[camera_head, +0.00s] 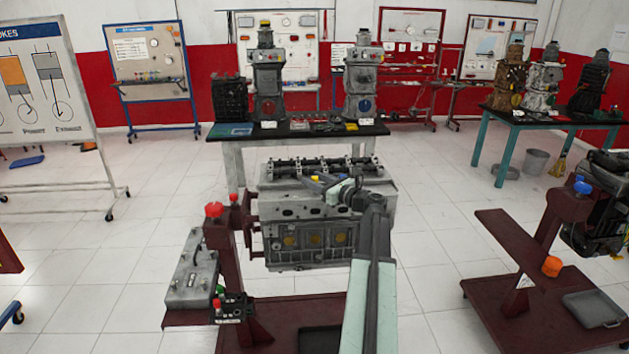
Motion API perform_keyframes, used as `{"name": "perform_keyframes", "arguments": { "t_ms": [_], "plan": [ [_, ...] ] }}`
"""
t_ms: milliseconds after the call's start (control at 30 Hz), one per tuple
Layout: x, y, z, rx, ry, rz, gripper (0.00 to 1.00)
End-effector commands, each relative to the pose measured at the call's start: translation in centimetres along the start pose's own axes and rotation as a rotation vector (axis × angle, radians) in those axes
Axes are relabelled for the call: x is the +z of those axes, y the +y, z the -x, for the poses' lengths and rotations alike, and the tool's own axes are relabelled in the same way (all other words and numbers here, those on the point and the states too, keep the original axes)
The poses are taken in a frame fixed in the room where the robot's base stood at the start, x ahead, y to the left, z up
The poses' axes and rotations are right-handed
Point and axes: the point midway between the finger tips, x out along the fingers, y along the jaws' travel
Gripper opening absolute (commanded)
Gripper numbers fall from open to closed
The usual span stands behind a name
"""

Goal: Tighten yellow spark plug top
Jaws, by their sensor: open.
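The grey engine block (310,222) stands on its stand in the middle of the view, with a dark valve gear row along its top. A small yellow piece (315,178), which looks like the yellow spark plug top, shows on the block's upper face. My gripper (318,185) reaches in from the right over the block, with its tip close beside the yellow piece. It is open. At this size I cannot tell whether the fingers are around the yellow piece or touch it. The plug below is hidden.
A dark red stand with a red knob (214,210) rises left of the block. Behind is a black-topped table (300,133) with engine models. Another red trolley (530,250) stands at the right.

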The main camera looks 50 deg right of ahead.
Motion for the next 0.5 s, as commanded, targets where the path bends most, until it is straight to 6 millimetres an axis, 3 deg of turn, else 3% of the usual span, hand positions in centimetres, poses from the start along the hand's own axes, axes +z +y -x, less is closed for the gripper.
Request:
{"name": "perform_keyframes", "arguments": {
  "t_ms": [33, 167, 200, 500],
  "plan": [
    [0.00, 0.02, 0.00, 0.000, 0.000, 0.000, 0.41],
    [0.00, 0.04, 0.00, 0.001, 0.000, 0.000, 0.05],
    [0.00, 0.04, -0.01, 0.001, 0.000, 0.000, 0.00],
    [-0.01, 0.32, -0.14, -0.016, 0.000, 0.000, 0.00]
  ]
}}
